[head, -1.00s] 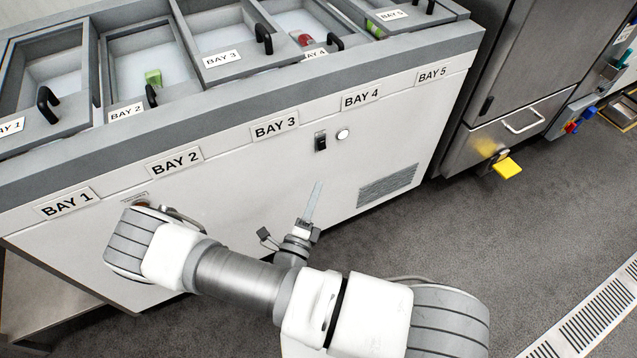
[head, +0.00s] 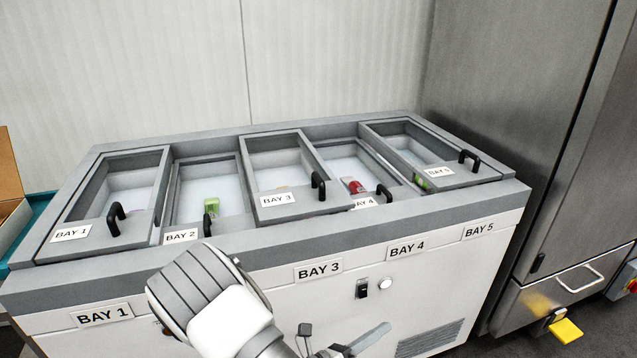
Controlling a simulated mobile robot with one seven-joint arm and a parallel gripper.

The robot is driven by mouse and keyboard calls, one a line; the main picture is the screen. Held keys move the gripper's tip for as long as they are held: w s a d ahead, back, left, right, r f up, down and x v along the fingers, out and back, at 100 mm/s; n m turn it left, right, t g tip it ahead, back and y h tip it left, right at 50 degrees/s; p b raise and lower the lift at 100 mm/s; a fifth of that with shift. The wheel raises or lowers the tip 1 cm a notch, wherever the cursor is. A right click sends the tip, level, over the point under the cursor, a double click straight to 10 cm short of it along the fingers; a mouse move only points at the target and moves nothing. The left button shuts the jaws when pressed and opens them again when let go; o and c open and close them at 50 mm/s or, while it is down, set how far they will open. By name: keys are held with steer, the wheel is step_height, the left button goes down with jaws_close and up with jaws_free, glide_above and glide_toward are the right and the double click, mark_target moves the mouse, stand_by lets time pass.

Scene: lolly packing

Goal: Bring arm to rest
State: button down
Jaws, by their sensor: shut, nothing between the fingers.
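My arm rises from the bottom edge in the head view, in front of the freezer's front panel. My gripper (head: 376,335) shows low in the picture, below the switch and right of the arm's elbow. Its pale fingers are together and nothing shows between them. They point to the upper right and stand apart from the bay lids. The lower part of the arm is cut off by the bottom edge.
A chest freezer (head: 170,259) with several labelled bays spans the middle. A green item (head: 211,206) lies in bay 2 and a red item (head: 354,186) in bay 4. A steel cabinet (head: 510,110) stands at right. An open cardboard box (head: 8,205) is at far left.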

steer(key=s+d+r+m+g+y, duration=0.3)
steer(key=s+r+m+g+y, duration=0.3)
steer(key=m, duration=0.5)
steer(key=s+d+r+m+g+y, duration=0.25)
steer(key=s+r+m+g, duration=0.25)
steer(key=r+m, duration=0.5)
steer(key=s+a+r+m+t+y+p, duration=0.2)
steer(key=r+m+p, duration=0.4)
steer(key=r, duration=0.8)
steer(key=s+a+r+m+t+y+p, duration=0.2)
steer(key=r+m+t+y+p, duration=0.2)
steer(key=r+m+p, duration=0.3)
step_height(320, 180, up, 8)
steer(key=y+p, duration=0.1)
steer(key=p, duration=0.4)
steer(key=shift+t+p, duration=0.3)
steer(key=shift+p, duration=0.05)
steer(key=shift+f+y, duration=0.15)
steer(key=shift+y, duration=0.1)
